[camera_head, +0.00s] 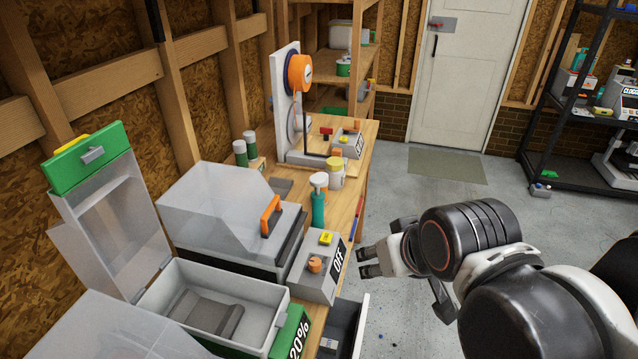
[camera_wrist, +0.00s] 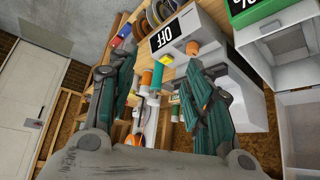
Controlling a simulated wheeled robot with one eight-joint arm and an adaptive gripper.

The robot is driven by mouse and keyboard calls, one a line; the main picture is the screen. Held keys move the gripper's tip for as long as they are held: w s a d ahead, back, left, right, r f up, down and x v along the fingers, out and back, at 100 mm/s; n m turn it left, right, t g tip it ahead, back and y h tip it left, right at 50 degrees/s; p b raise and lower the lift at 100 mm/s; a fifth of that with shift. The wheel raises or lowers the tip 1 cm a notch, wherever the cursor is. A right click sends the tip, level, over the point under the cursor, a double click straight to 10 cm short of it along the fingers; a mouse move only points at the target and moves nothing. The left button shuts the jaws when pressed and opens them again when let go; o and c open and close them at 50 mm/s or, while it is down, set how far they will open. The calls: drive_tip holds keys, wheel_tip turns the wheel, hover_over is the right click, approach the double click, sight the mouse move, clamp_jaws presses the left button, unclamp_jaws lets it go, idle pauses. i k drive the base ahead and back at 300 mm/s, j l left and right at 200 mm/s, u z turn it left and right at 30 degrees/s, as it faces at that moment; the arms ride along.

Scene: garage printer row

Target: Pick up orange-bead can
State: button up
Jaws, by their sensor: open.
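In the wrist view, an orange can-like object (camera_wrist: 146,80) stands on the bench beside a teal bottle (camera_wrist: 157,74), both beyond my fingers. I cannot tell surely that it is the orange-bead can. In the head view, a pale can with a yellowish top (camera_head: 335,176) stands behind the teal bottle (camera_head: 318,208), with a small orange piece (camera_head: 337,153) behind it; no beads can be made out. My gripper (camera_head: 405,285) is open and empty, right of the bench edge and apart from these things. Its two fingers also spread in the wrist view (camera_wrist: 157,68).
A grey box marked OFF (camera_head: 318,270), with an orange knob, stands at the bench's near edge. Clear-lidded bins (camera_head: 225,225) fill the left. Two green cans (camera_head: 245,150) and an orange-spool machine (camera_head: 290,120) stand farther back. An open drawer (camera_head: 345,330) juts out below.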

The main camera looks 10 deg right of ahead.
sight(324, 189)
drive_tip(key=i+l+u, duration=0.2)
drive_tip(key=l, duration=0.15)
drive_tip(key=i+l+u, duration=0.2)
drive_tip(key=l, duration=0.15)
drive_tip(key=i+l+u, duration=0.15)
drive_tip(key=l, duration=0.25)
drive_tip(key=i+l+u, duration=0.2)
drive_tip(key=l, duration=0.2)
drive_tip(key=l+u, duration=0.1)
drive_tip(key=i, duration=0.05)
